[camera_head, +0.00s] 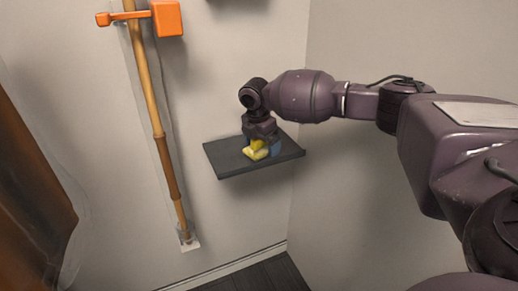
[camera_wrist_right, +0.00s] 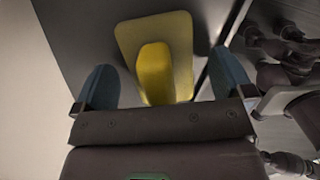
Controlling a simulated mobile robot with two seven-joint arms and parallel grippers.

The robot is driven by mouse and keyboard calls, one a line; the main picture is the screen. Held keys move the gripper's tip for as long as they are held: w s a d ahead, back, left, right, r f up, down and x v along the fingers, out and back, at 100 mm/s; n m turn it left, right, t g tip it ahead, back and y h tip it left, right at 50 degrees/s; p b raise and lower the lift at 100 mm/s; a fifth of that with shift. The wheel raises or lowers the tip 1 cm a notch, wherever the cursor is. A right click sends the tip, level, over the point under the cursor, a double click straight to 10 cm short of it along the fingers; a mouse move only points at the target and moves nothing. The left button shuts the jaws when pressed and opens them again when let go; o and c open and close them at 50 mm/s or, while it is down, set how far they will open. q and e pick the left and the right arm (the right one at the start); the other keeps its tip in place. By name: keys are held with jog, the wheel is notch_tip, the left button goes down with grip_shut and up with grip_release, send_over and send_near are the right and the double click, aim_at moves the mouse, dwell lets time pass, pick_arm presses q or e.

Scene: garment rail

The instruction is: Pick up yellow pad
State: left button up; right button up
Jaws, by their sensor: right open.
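The yellow pad (camera_wrist_right: 180,35) is a flat piece with a raised yellow block (camera_wrist_right: 155,72) on it. It lies on a dark shelf (camera_head: 228,163) fixed to the wall; in the head view the yellow pad (camera_head: 256,153) is partly covered by my gripper. My right gripper (camera_wrist_right: 160,85) is over the pad, its two blue fingers apart on either side of the raised block. I cannot tell whether the fingers touch it. In the head view my right gripper (camera_head: 263,147) points down at the shelf. My left gripper does not show.
A bamboo pole (camera_head: 157,120) stands against the wall left of the shelf, with an orange bracket (camera_head: 167,18) at its top. A brown, glossy object (camera_head: 30,190) is at the far left. A side wall (camera_head: 350,180) is close to the right of the shelf.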

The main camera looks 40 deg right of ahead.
jog(key=shift+r, duration=0.1)
jog(key=shift+c, duration=0.6)
jog(key=c, duration=0.7)
jog(key=shift+c, duration=1.3)
jog(key=shift+r, duration=0.1)
notch_tip(320, 180, up, 20)
jog(key=p, duration=0.3)
jog(key=shift+p, duration=0.35)
